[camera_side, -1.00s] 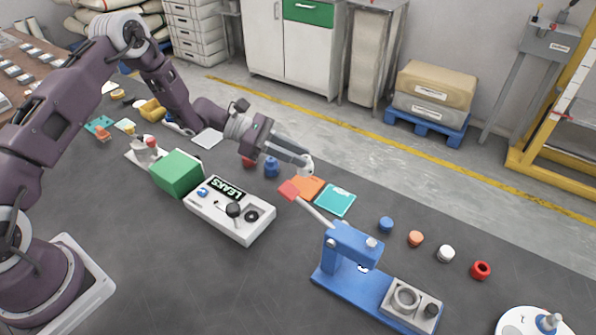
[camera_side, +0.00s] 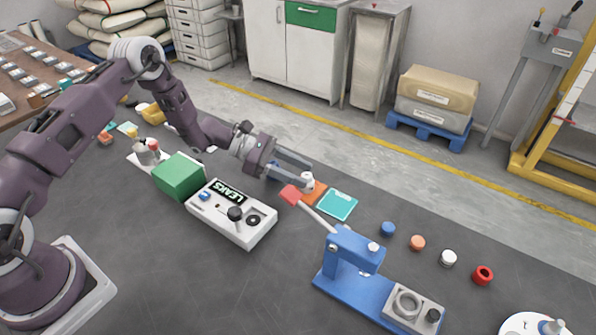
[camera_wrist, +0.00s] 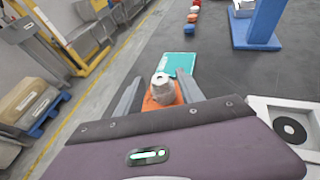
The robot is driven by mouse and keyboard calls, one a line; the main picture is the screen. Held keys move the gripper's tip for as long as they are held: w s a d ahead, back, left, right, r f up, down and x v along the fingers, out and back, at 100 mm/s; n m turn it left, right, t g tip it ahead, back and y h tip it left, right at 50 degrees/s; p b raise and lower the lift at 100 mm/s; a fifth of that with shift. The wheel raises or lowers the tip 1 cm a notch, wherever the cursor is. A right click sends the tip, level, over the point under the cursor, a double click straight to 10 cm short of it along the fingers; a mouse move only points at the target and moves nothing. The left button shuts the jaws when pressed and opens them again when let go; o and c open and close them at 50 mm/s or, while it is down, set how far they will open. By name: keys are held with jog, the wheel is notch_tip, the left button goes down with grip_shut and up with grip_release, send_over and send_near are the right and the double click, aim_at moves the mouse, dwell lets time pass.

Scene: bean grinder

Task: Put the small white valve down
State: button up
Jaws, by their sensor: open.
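The small white valve (camera_side: 307,181) stands on or just over the orange square (camera_side: 319,193); the side view does not clearly show contact. In the wrist view the white valve (camera_wrist: 162,90) sits between my two fingers over the orange square (camera_wrist: 150,103), with gaps on both sides. My gripper (camera_side: 304,177) is open around the valve, low over the mat; its spread fingers also show in the wrist view (camera_wrist: 159,84).
A teal square (camera_side: 338,205) lies right of the orange one. A red-ended lever of the blue press (camera_side: 350,250) reaches close to my fingers. The LEAKS box (camera_side: 230,213) and a green block (camera_side: 180,176) stand to the left. Several small caps (camera_side: 417,242) line the right.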

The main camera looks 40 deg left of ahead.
jog(key=v, duration=1.2)
jog(key=s+d+r+m+g+y, duration=0.2)
jog(key=s+d+r+m, duration=0.3)
jog(key=r, duration=0.3)
jog(key=s+d+r+m+g+y, duration=0.25)
jog(key=s+r+m, duration=0.35)
jog(key=r, duration=0.3)
jog(key=s+a+r+m+t+y, duration=0.1)
jog(key=s+r+m+t+y, duration=0.1)
jog(key=s, duration=0.9)
jog(key=s+a+r+m+t+y, duration=0.2)
jog(key=s+m+y, duration=0.4)
jog(key=s+m, duration=0.3)
notch_tip(320, 180, up, 2)
jog(key=shift+s+r+t, duration=0.1)
jog(key=shift+s+t, duration=0.45)
jog(key=shift+s, duration=0.45)
jog(key=shift+a, duration=0.1)
